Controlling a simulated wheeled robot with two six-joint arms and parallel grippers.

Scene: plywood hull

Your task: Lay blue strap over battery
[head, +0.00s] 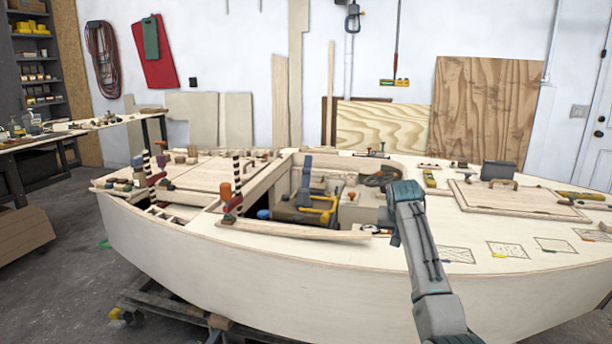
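A blue-grey strip (306,172), which looks like the blue strap, stands up at the back left of the open cockpit in the hull. In front of it is a dark grey block (288,214) that may be the battery; yellow bars (322,212) lie by its right side. I cannot tell for sure which part is the battery. My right arm rises from the bottom right to the cockpit's right edge. My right gripper (383,178) seems to be the dark shape at its end, and its fingers cannot be made out. My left gripper is out of view.
The pale plywood hull (250,275) fills the middle. A loose wooden strip (293,230) lies along the cockpit's near edge. Striped posts (236,180) with red clamps stand left of the cockpit. A wooden hatch cover (515,200) with tools around it is on the right deck.

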